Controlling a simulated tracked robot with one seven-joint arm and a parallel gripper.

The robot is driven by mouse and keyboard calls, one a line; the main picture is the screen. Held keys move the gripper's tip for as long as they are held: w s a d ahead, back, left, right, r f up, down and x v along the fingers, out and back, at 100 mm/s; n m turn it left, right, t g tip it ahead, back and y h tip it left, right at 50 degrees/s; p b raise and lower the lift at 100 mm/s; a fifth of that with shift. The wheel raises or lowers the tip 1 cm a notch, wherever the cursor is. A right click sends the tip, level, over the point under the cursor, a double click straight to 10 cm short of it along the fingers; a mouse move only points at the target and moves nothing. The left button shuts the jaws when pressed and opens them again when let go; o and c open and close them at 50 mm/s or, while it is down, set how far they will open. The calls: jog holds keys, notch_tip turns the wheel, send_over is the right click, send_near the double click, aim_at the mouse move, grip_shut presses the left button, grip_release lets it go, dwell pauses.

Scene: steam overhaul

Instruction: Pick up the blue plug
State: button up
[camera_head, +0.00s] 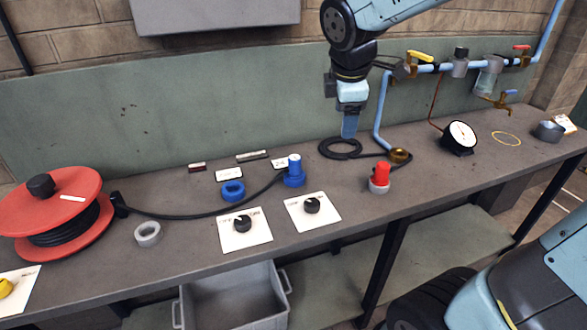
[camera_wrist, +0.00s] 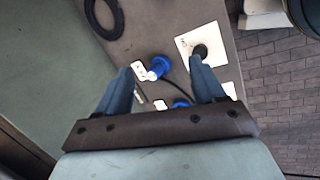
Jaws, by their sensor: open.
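The blue plug (camera_head: 294,176) stands upright on the grey bench, with a pale top and a black cable at its side. In the wrist view the blue plug (camera_wrist: 161,65) shows between my two fingers, beyond their tips. My gripper (camera_head: 349,134) is open and empty, pointing down above the bench, to the right of the plug and apart from it. Both fingers of my gripper (camera_wrist: 161,64) show spread apart in the wrist view.
A blue ring (camera_head: 233,190) lies left of the plug. Two white cards with black knobs (camera_head: 312,206) lie in front. A red plug (camera_head: 380,176) stands to the right. A black coil (camera_head: 341,148) lies behind. The cable runs left to a red reel (camera_head: 50,200).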

aim_at(294, 158)
jog(key=w+a+f+n+h, duration=0.1)
jog(key=w+a+f+n, duration=0.2)
jog(key=a+n, duration=0.3)
jog(key=w+a+f+n, duration=0.3)
jog(key=w+a+n, duration=0.1)
jog(key=a+n, duration=0.2)
jog(key=shift+n, duration=0.3)
jog(key=x, duration=0.8)
jog(key=shift+s+f, duration=0.1)
jog(key=shift+f, duration=0.35)
jog(key=shift+x, duration=2.65)
jog(key=shift+a+r, duration=0.1)
jog(key=shift+a, duration=0.05)
jog(key=c, duration=1.2)
